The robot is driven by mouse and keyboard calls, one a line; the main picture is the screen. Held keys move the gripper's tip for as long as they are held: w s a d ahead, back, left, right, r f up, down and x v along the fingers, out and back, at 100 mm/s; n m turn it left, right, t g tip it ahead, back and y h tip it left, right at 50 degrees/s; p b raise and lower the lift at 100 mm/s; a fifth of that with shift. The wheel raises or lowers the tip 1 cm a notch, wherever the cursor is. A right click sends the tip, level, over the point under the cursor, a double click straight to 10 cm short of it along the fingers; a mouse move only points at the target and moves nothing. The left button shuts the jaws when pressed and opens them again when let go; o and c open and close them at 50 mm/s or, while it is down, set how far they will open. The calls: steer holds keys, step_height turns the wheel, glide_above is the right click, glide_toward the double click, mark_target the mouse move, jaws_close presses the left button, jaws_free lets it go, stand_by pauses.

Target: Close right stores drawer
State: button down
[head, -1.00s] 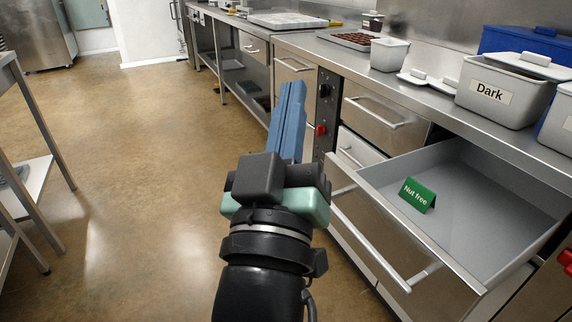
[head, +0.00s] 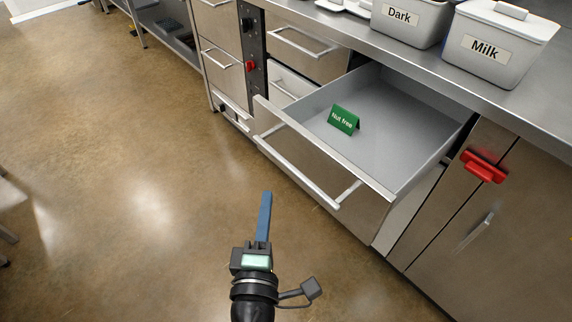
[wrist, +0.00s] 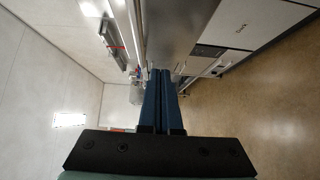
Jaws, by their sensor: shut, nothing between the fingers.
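The right stores drawer (head: 375,165) stands pulled well out from under the steel counter in the head view. Its steel front carries a long bar handle (head: 297,168). A green "Nut free" sign (head: 343,120) stands inside it, and the rest of the visible drawer floor is bare. My gripper (head: 265,200) is in front of the drawer, to the left of the handle's near end in the picture, and appears apart from it. Its blue fingers (wrist: 162,75) are together with nothing between them in the wrist view.
White tubs marked "Dark" (head: 412,18) and "Milk" (head: 490,42) stand on the counter above. A cabinet door with a red latch (head: 483,166) is right of the drawer. Closed drawers (head: 305,50) lie to the left. The brown floor (head: 130,170) is clear.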

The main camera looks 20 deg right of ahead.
mark_target(288, 153)
steer(key=w+d, duration=0.2)
steer(key=w, duration=0.1)
steer(key=w+d+p, duration=0.1)
steer(key=w+d, duration=0.2)
steer(key=shift+w+d+r, duration=0.1)
steer(key=shift+w+d, duration=0.05)
steer(key=shift+d, duration=0.05)
steer(key=shift+w+d, duration=0.15)
steer(key=shift+d, duration=0.25)
